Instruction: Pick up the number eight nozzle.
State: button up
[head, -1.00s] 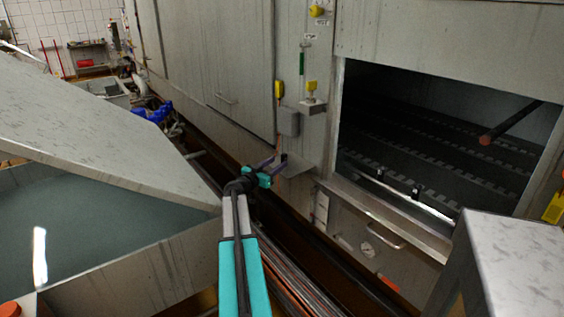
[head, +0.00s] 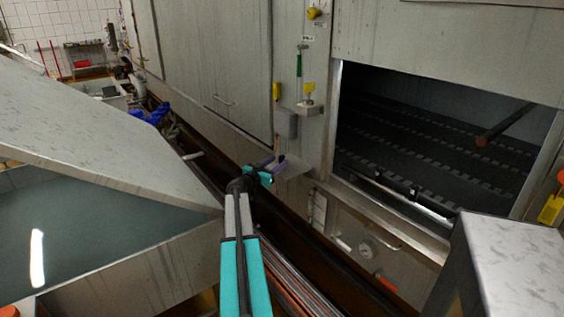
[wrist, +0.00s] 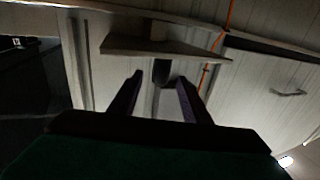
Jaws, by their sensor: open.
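My gripper (head: 273,162) is open, held out in front of the steel machine wall beside a small grey shelf (head: 297,168). In the wrist view its two dark fingers (wrist: 160,78) are apart, with nothing seen gripped. A small dark, rounded thing (wrist: 162,70) shows beyond and between the fingertips, by the shelf (wrist: 150,48). I cannot tell whether it is the number eight nozzle. No number can be read, and no nozzle can be made out for sure in the head view.
A grey box (head: 286,124) is fixed to the wall above the shelf. A dark open hatch (head: 430,140) is at the right. A steel vat with a sloping lid (head: 90,140) fills the left. Pipes (head: 295,285) run below my arm. An orange cord (wrist: 229,20) shows in the wrist view.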

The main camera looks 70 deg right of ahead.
aim_at(280, 159)
jog(key=x, duration=0.2)
jog(key=p+x, duration=0.1)
jog(key=shift+r, duration=0.25)
jog(key=shift+x, duration=0.9)
jog(key=shift+f, duration=0.15)
grip_shut()
jog(key=shift+r, duration=0.2)
jog(key=shift+r+b, duration=0.45)
jog(key=shift+r, duration=4.4)
